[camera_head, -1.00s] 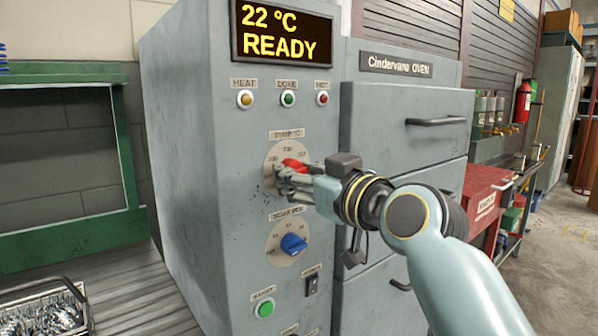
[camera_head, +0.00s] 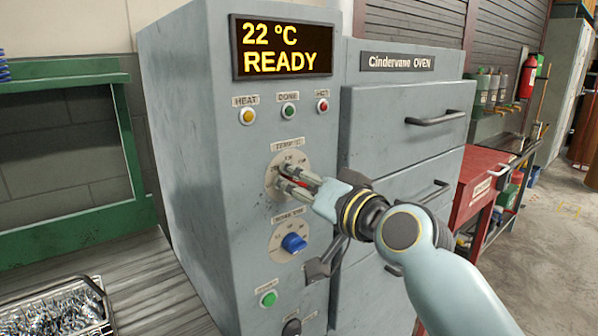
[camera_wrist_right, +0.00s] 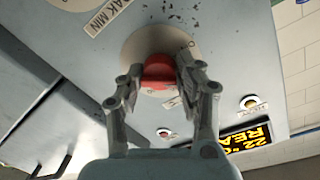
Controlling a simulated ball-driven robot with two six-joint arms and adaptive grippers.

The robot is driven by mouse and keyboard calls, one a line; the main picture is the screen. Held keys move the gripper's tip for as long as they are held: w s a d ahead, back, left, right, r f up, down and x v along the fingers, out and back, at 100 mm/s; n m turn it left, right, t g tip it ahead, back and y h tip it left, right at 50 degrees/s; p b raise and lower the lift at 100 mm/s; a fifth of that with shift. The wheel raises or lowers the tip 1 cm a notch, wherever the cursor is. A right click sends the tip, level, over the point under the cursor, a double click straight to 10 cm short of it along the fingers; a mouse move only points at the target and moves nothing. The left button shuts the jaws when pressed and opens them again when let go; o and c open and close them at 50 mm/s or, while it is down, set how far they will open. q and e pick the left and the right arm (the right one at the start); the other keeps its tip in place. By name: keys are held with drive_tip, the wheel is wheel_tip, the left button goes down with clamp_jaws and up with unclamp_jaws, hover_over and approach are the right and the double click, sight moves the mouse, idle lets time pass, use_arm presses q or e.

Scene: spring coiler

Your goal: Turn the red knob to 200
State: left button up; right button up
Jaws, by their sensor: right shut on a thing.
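The red knob (camera_wrist_right: 158,72) sits on a round beige dial plate (camera_wrist_right: 133,45) on the grey oven control panel. My right gripper (camera_head: 281,179) is at the knob, its two fingers on either side of it. In the right wrist view the fingers (camera_wrist_right: 160,76) are closed on the knob. In the head view the fingers cover most of the knob and part of its scale, so its setting cannot be read. The display (camera_head: 281,48) above reads 22 °C and READY. My left gripper is out of view.
A blue knob (camera_head: 294,242) is just below on its own dial, with a green button (camera_head: 268,299) under it. Indicator lamps are above. The oven drawers (camera_head: 405,118) with protruding handles are to the right. A metal basket (camera_head: 50,311) is at lower left.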

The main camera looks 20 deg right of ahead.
drive_tip(key=shift+m, duration=0.5)
drive_tip(key=o, duration=1.1)
drive_tip(key=shift+o, duration=0.2)
drive_tip(key=shift+s+d, duration=0.1)
drive_tip(key=shift+s, duration=0.1)
drive_tip(key=v, duration=1.1)
drive_tip(key=shift+s, duration=0.3)
drive_tip(key=shift+d, duration=0.15)
